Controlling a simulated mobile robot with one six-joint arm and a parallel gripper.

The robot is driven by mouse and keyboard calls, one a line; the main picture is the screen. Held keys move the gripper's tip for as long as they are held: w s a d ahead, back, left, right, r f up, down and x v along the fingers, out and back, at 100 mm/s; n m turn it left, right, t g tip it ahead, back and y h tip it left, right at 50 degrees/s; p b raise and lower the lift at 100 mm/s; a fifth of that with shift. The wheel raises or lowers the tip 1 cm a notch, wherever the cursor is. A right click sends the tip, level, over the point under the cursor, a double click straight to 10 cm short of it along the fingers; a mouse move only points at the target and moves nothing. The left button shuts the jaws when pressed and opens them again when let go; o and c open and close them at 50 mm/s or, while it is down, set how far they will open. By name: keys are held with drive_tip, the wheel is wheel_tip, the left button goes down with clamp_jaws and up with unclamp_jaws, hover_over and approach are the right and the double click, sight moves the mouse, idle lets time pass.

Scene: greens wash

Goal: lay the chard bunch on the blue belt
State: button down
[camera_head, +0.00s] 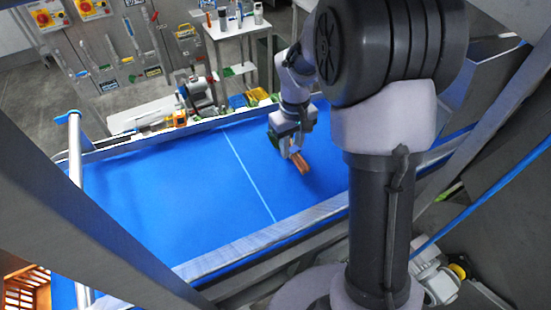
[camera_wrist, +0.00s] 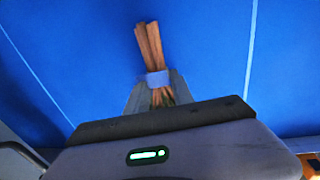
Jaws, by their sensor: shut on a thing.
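My gripper (camera_head: 290,154) is over the right part of the blue belt (camera_head: 170,200), pointing down. It is shut on the chard bunch (camera_head: 301,163), whose brown-orange stalks stick out past the fingertips. In the wrist view the stalks (camera_wrist: 148,42) point away from my gripper (camera_wrist: 153,95), with a bluish band around them at the fingertips. The leafy end is mostly hidden behind the gripper body. I cannot tell whether the bunch touches the belt (camera_wrist: 80,40) or hangs just above it.
Metal rails edge the belt, the near one (camera_head: 260,238) included. A pale line crosses the belt. Behind the far rail are a yellow tray (camera_head: 257,94) and a white side table (camera_head: 238,27). A wooden crate (camera_head: 27,292) is at the lower left. The belt's left part is clear.

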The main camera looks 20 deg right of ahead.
sight(292, 147)
drive_tip(key=shift+f, duration=0.2)
drive_tip(key=c, duration=1.1)
unclamp_jaws()
wheel_tip(292, 147, up, 8)
drive_tip(key=shift+r+p, duration=0.1)
drive_tip(key=shift+p, duration=0.2)
